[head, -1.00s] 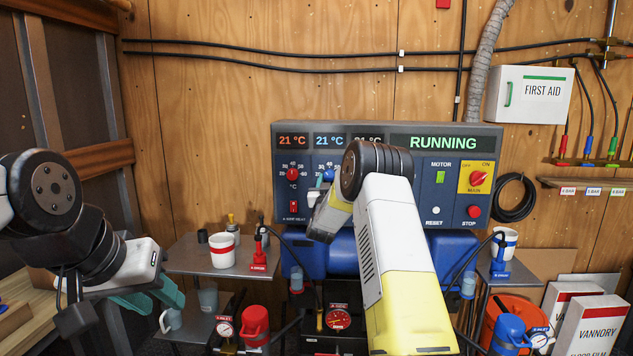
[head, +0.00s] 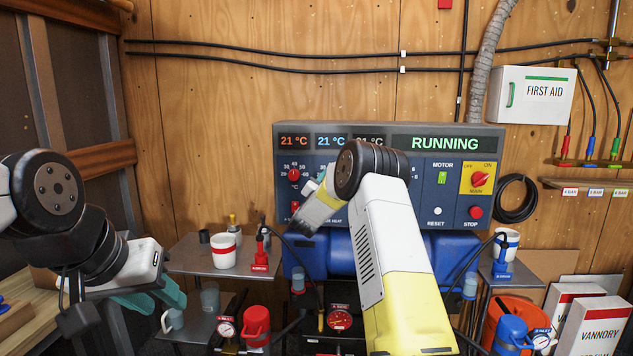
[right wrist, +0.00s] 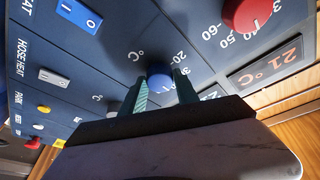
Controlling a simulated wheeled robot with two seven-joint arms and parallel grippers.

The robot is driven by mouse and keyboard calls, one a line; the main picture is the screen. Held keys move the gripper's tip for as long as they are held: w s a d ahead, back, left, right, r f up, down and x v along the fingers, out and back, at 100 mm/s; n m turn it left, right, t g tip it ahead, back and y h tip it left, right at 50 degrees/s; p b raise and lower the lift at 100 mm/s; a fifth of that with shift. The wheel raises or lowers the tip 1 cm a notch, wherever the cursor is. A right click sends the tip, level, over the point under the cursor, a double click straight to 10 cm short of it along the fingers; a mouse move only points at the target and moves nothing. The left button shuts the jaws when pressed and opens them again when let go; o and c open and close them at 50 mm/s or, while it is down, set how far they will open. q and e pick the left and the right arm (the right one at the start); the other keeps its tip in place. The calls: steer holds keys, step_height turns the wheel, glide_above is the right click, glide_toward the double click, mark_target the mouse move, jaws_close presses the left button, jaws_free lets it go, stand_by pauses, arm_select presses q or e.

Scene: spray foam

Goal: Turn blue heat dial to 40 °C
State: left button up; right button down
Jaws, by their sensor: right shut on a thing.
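The blue heat dial (right wrist: 159,74) sits on the dark control panel (head: 455,205), between the two teal fingertips of my right gripper (right wrist: 160,82) in the right wrist view. The fingers are shut on it. In the head view my right gripper (head: 322,182) and arm hide most of the dial, and its pointer cannot be read. The blue display (head: 331,141) above it shows 21 °C. My left gripper (head: 158,298) is open and empty at the lower left, away from the panel.
A red dial (head: 294,174) is left of the blue one, under an orange 21 °C display (head: 294,141). A blue rocker switch (right wrist: 80,14) and a white rocker switch (right wrist: 55,77) are on the panel.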

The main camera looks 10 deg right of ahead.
stand_by(0.4)
steer(key=c, duration=0.9)
jaws_free()
steer(key=v, duration=0.8)
steer(key=shift+w, duration=0.1)
